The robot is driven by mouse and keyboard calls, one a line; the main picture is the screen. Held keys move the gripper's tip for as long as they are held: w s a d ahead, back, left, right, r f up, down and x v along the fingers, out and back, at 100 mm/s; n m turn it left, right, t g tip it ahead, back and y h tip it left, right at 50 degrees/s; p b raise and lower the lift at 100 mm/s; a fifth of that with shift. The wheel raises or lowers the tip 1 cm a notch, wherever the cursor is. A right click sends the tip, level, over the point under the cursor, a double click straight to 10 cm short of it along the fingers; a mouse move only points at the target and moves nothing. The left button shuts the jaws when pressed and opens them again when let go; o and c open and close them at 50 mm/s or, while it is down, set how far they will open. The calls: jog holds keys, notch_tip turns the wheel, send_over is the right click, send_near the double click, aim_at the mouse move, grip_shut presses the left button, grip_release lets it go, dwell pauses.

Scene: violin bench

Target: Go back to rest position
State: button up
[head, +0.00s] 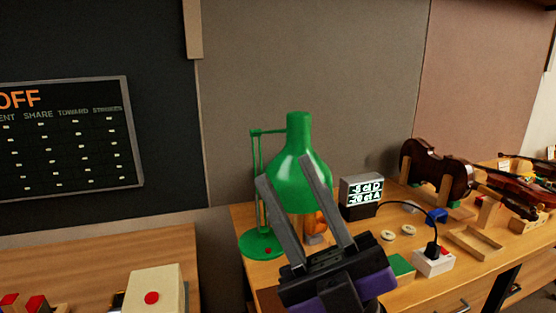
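My gripper (308,208) is in the head view, pointing up and away in front of the workbench (248,283). Its two grey fingers stand well apart and nothing is between them that they touch. Behind the fingers is a green desk lamp (299,152); its shade is partly covered by them. An orange object (316,224) shows between the fingers, farther back on the bench.
A small display (361,191), a white box with a cable (433,262), a wooden tray (476,243) and a violin body (435,172) stand to the right. A cream box with a red button (152,292) is at lower left.

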jog(key=s+d+f+m+t+h, duration=0.35)
jog(key=d+f+m+h, duration=0.35)
jog(key=f+m+h, duration=0.5)
jog(key=s+d+f+m+t+h, duration=0.2)
jog(key=d+f+m+t+h, duration=0.35)
jog(key=f+m+h, duration=0.6)
jog(key=s+d+f+g+h, duration=0.1)
jog(key=s+d+f+g, duration=0.2)
jog(key=s+f, duration=0.4)
jog(key=s+d+f+g+h, duration=0.1)
jog(key=s+d+f+g, duration=0.2)
jog(key=s, duration=1.2)
notch_tip(320, 180, down, 5)
jog(key=g, duration=0.3)
jog(key=shift+s+m, duration=0.2)
jog(key=shift+m, duration=0.15)
jog(key=shift+w+r+h, duration=0.1)
jog(key=shift+r+h, duration=0.05)
jog(key=shift+h, duration=0.1)
